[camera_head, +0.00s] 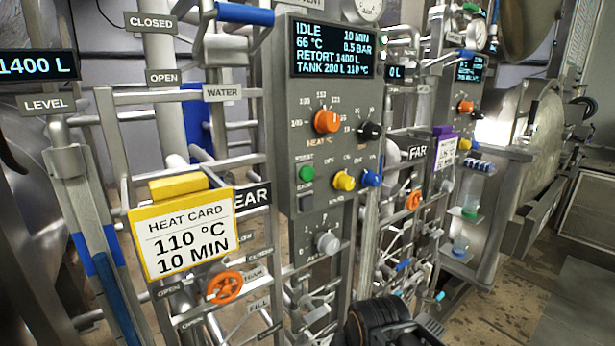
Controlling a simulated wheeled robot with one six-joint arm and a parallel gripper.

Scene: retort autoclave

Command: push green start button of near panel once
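The near panel (330,110) is a tall grey board in the middle of the view, with a "NEAR" sign partly hidden at its left. Its screen (333,48) reads IDLE, 10 MIN, 66 °C, 0.5 BAR, RETORT 1400 L, TANK 200 L 110 °C. The green start button (306,173) sits at the panel's lower left, below the orange heat knob (327,121) and left of a yellow knob (344,181). Nothing covers the button. A dark rounded part, probably of my arm, shows at the bottom edge. I cannot make out my gripper's fingers.
A yellow-framed heat card (186,240) reading 110 °C, 10 MIN stands left of the panel. An orange valve wheel (224,287) is below it. A blue knob (371,178) and black knob (370,131) are beside the button's group. The far panel (463,110) stands behind to the right.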

